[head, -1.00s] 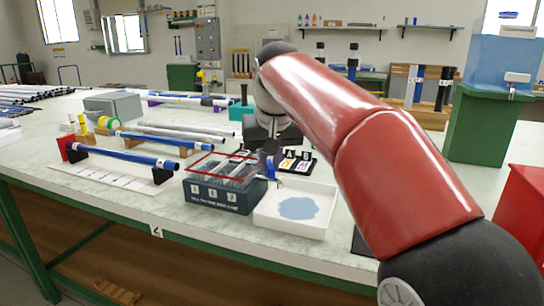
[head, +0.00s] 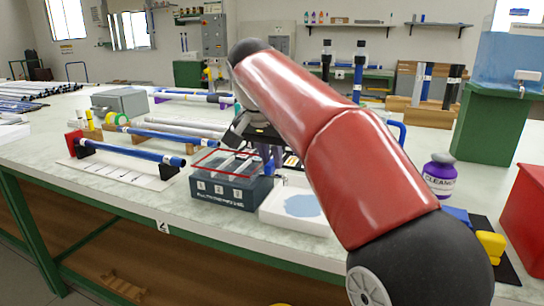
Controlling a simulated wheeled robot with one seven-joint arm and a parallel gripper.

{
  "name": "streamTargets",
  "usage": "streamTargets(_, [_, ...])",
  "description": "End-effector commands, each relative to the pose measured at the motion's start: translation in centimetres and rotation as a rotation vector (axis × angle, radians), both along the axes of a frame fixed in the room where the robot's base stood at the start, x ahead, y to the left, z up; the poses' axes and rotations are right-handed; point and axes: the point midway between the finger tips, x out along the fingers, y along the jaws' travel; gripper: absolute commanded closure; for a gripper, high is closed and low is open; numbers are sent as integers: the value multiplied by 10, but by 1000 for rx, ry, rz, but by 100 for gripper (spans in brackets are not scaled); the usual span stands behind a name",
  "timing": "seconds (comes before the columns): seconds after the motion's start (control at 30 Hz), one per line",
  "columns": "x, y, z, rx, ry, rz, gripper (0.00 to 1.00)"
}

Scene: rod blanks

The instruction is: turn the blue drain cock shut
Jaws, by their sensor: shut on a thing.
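The blue drain cock (head: 268,153) is at the right end of the dark numbered box (head: 231,192), beside the white tray (head: 276,217). The tray has a light-blue patch of liquid in it. My gripper (head: 264,148) is low at this end of the box, shut on the blue drain cock. Its fingertips are small and partly hidden, and my red arm covers the area to the right. I cannot tell the exact angle of the cock's handle. A red frame and clear tubes show on the box top.
Blue and white rods (head: 130,152) lie on racks at the left, with a grey box (head: 121,102) behind. A purple bottle (head: 440,177) and a red bin (head: 525,215) stand at the right. A blue water tank (head: 510,70) sits on a green stand.

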Motion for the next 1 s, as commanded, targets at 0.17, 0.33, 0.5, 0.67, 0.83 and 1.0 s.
streamTargets(0.17, [0,0,1,2,-3,-4,100])
streamTargets(0.33, [0,0,1,2,-3,-4,100])
streamTargets(0.5, [0,0,1,2,-3,-3,67])
streamTargets(0.67, [0,0,1,1,-1,-3,64])
streamTargets(0.83, [0,0,2,1,-1,-3,64])
streamTargets(1.0, [-7,4,20,2,-4,-1,64])
